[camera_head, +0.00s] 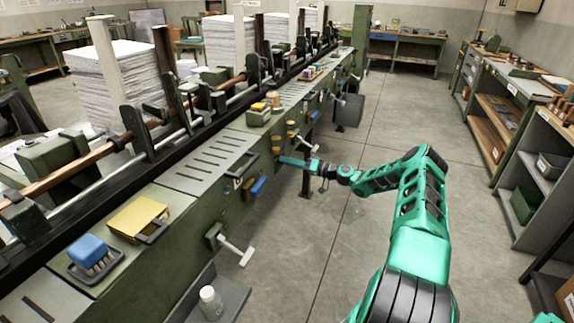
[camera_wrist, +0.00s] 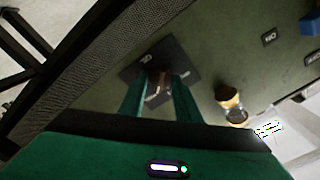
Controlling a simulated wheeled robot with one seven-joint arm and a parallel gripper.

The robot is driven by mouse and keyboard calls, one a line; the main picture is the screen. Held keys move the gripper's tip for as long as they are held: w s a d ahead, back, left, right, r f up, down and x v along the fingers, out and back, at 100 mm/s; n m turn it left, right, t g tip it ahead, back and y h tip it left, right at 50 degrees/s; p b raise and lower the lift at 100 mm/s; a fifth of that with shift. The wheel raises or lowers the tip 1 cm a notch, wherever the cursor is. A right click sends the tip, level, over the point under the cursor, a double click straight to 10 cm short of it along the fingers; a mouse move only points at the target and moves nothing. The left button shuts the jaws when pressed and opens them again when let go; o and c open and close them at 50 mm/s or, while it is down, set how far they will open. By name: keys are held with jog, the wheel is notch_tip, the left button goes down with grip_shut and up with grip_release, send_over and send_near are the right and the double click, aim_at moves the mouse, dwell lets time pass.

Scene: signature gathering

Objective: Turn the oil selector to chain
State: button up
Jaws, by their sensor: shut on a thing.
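The oil selector (camera_wrist: 158,92) is a small brownish handle in front of a dark square plate (camera_wrist: 182,54) on the green machine side, in the wrist view. My gripper (camera_wrist: 158,90) has its two green fingers on either side of the handle and is shut on it. The plate carries small pale lettering, too blurred to read, and the fingers hide part of the handle. In the head view my gripper (camera_head: 283,160) reaches left to the side of the green machine (camera_head: 200,195); the selector is hidden there.
An amber-and-dark fitting (camera_wrist: 230,103) sits right of the fingers in the wrist view. In the head view a blue handle (camera_head: 258,187) and a white T-handle (camera_head: 238,252) stick out nearer along the machine. The aisle floor (camera_head: 345,225) is open; shelves (camera_head: 500,105) line the right.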

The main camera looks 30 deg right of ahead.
jog(key=shift+d+f+m, duration=0.15)
jog(key=shift+d+m, duration=0.05)
jog(key=shift+m, duration=0.4)
jog(key=o, duration=1)
jog(key=shift+f, duration=0.1)
jog(key=shift+a, duration=0.1)
jog(key=v, duration=1)
jog(key=shift+s+d, duration=0.2)
jog(key=shift+d, duration=0.1)
jog(key=shift+a, duration=0.15)
